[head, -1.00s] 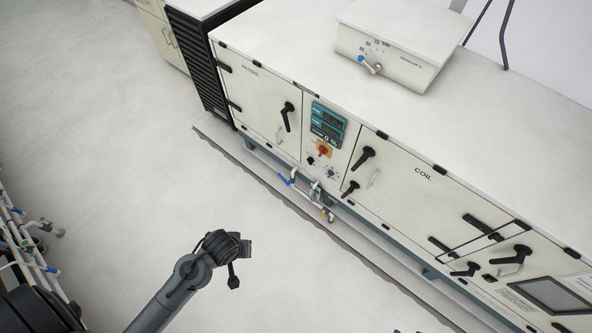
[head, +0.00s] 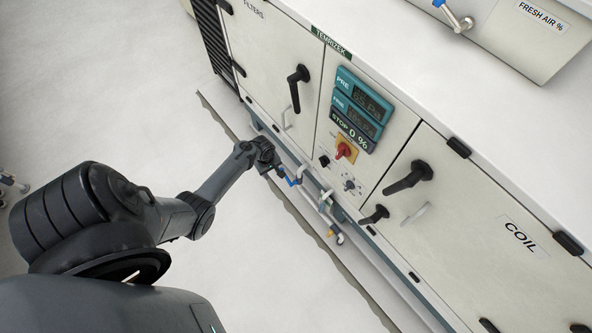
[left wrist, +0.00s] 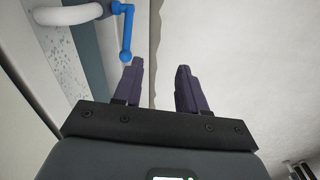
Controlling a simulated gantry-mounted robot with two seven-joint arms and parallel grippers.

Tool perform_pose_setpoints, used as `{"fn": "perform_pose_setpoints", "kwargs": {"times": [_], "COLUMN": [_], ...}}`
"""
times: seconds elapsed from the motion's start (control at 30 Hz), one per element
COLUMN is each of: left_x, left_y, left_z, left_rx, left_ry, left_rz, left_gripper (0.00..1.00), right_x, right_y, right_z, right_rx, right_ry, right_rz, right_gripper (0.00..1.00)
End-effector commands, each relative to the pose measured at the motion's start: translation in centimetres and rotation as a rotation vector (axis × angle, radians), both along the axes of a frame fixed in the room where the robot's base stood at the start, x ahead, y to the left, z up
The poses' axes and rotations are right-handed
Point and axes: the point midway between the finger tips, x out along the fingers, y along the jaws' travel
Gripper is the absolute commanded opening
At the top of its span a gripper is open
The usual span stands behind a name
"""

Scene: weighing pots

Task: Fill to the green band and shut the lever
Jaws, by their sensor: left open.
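A blue lever (head: 293,182) sits on the pipework low at the front of the cabinet. In the left wrist view the blue lever (left wrist: 127,32) hangs from a white pipe (left wrist: 65,15), its lower end just ahead of the left fingertip. My left gripper (left wrist: 160,68) is open and empty, with its dark fingers apart. In the head view the left gripper (head: 272,171) is small, close to the lever; I cannot tell there whether they touch. No green band can be made out. My right gripper is out of view.
Further pipe fittings with a yellow part (head: 332,232) stand right of the lever.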

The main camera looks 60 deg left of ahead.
Motion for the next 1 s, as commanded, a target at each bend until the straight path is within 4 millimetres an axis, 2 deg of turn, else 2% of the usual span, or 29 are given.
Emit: {"fn": "perform_pose_setpoints", "kwargs": {"times": [0.03, 0.2, 0.3, 0.53, 1.0], "left_x": [1.5, 4.6, 5.5, 6.3, 7.3], "left_y": [0.4, 0.9, 0.9, 0.9, 0.9], "left_z": [-1.6, -1.8, -1.9, -3.5, -10.3], "left_rx": [0.000, 0.005, 0.006, 0.006, 0.006], "left_ry": [-0.023, -0.074, -0.088, -0.095, -0.093], "left_rz": [0.008, 0.014, 0.013, 0.014, 0.013], "left_gripper": [0.41, 0.41, 0.41, 0.41, 0.41], "right_x": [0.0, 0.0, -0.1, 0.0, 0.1], "right_y": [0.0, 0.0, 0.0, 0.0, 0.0], "right_z": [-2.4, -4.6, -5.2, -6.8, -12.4], "right_rx": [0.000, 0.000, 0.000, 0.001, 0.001], "right_ry": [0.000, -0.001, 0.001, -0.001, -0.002], "right_rz": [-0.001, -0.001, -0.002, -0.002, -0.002], "right_gripper": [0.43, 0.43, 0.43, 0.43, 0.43]}}
